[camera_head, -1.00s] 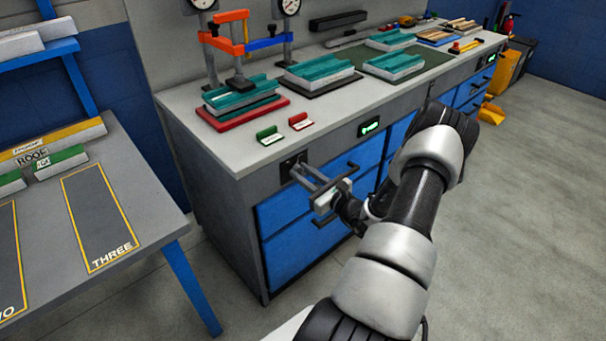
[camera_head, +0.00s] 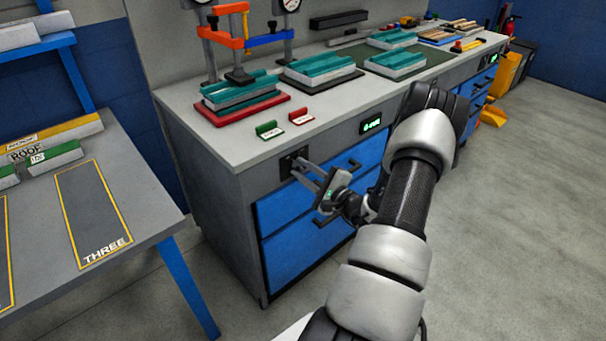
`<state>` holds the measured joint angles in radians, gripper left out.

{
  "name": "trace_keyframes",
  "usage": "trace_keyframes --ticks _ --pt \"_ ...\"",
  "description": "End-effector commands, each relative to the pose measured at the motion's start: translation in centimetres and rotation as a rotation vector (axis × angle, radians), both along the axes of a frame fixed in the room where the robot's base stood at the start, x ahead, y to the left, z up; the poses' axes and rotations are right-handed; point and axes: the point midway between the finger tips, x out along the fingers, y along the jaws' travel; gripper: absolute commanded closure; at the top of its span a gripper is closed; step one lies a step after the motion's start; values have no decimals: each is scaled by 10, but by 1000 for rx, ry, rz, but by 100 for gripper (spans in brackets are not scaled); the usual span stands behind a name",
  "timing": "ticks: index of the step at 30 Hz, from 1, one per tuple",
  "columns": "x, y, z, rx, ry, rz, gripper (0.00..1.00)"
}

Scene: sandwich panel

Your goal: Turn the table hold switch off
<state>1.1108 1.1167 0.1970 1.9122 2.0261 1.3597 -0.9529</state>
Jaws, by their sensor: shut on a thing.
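A dark switch plate (camera_head: 290,160) is set in the grey front of the workbench, near its left corner and above the blue drawers. My gripper (camera_head: 299,168) reaches it from the right with its two long fingers, the tips at the plate. The fingers are shut on the switch knob, which is small and mostly hidden between the tips. The gripper's body is rolled, with one side tilted up. A small green-lit display (camera_head: 371,124) is on the bench front to the right; its text is too small to read surely.
The bench top (camera_head: 228,148) overhangs the switch. A green card holder (camera_head: 269,131) and a red one (camera_head: 300,117) stand near its edge. Blue drawers (camera_head: 287,207) with dark handles lie below my gripper. A grey table (camera_head: 150,217) stands at the left, with open floor between.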

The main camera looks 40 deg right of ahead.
Motion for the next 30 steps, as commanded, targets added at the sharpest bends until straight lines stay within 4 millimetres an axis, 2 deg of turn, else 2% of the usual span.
trace_keyframes --ticks 12,30 --pt "0 1 -2 -216 -15 1 98" --pt "-1 0 -1 -255 -18 0 98"
